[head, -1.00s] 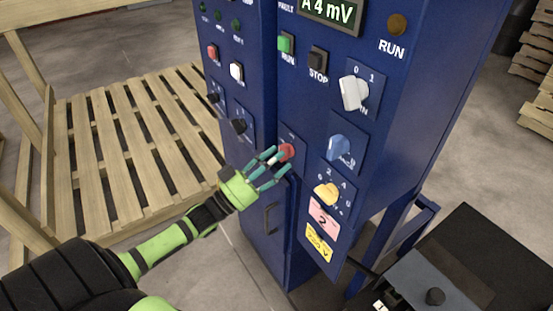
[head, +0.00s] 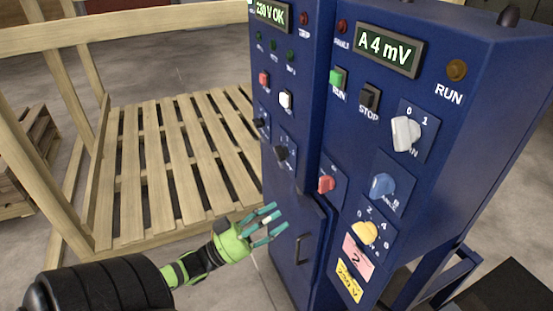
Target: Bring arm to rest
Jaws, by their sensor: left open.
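My left arm comes in from the lower left. Its green gripper (head: 266,226) with teal fingers is open and empty. It hangs in front of the lower part of the blue control cabinet (head: 460,170), below and left of the red knob (head: 326,184), apart from it. The cabinet carries a white rotary knob (head: 406,134), a blue knob (head: 382,186) and a yellow knob (head: 365,233). Its displays read "A 4 mV" (head: 388,50) and "230 V OK" (head: 271,13). My right gripper is not in view.
A wooden slatted pallet (head: 170,160) with a timber frame (head: 150,30) stands left of the cabinet. A dark machine part (head: 505,292) sits at the lower right. Concrete floor (head: 215,60) is clear behind the pallet.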

